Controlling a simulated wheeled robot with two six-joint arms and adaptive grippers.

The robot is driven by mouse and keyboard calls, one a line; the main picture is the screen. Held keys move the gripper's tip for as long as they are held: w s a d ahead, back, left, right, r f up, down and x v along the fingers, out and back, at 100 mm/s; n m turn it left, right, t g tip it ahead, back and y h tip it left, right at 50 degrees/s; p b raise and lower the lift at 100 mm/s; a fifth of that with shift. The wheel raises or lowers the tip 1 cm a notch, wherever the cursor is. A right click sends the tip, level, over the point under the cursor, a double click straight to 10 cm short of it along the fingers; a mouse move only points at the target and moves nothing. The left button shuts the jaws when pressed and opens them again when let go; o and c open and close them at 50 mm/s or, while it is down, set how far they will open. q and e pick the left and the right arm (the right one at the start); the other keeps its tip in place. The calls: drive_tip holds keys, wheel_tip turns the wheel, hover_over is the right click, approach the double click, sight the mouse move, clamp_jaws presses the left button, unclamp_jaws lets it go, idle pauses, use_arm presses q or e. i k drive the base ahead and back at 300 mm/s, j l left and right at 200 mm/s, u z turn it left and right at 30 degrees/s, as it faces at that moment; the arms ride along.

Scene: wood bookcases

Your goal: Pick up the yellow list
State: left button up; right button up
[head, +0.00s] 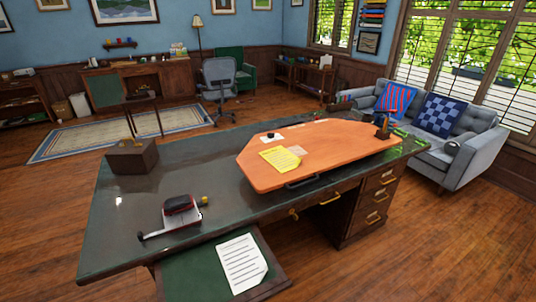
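In the head view, the yellow list (281,158) is a sheet with lines of writing. It lies flat on an orange-brown board (335,158) that rests on the dark desk (120,215). The list is near the board's left end, and nothing covers most of it. A small pale orange piece (298,150) touches or lies beside its right edge. Neither of my grippers shows in this view.
A white written sheet (242,264) lies on a green pull-out panel at the desk's front. A dark box (132,156) and a red-black device (181,208) stand on the desk. A grey sofa (465,160) is at right. Wood floor (440,250) is clear front right.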

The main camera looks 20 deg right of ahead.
sight(283, 159)
drive_tip(key=i+l+u, duration=0.3)
drive_tip(key=l, duration=1.45)
drive_tip(key=l+u, duration=0.25)
drive_tip(key=l, duration=1.45)
